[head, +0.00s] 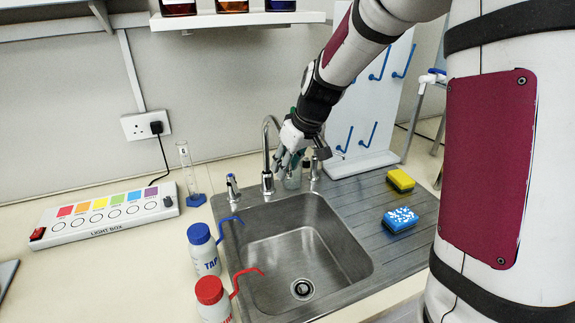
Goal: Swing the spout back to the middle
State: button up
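The metal gooseneck spout (266,150) rises from the back rim of the steel sink (335,222). Its curved top bends right toward my gripper. My gripper (288,152) points down just right of the spout, close to its outlet end. The fingers are small and partly overlap the spout tip, so I cannot tell whether they touch it or how far apart they are. A left tap handle (232,187) and a right tap handle (314,168) stand on either side of the spout.
A bottle with a blue cap (199,234) and one with a red cap (210,291) stand left of the sink. A yellow sponge (401,180) and a blue sponge (400,219) lie on the drainer. A light box (105,212) and a glass cylinder (187,172) are farther left. A pegboard (372,105) stands behind.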

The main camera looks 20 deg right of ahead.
jog(key=shift+s, duration=0.1)
jog(key=v, duration=1.2)
jog(key=shift+a, duration=0.1)
jog(key=s+a+m+h, duration=0.1)
jog(key=s+a, duration=0.2)
jog(key=s, duration=0.9)
jog(key=s+a+m+t, duration=0.1)
jog(key=s+a+m, duration=0.1)
jog(key=s, duration=1)
jog(key=shift+s+a+h, duration=0.4)
jog(key=shift+a, duration=0.25)
jog(key=shift+r, duration=0.1)
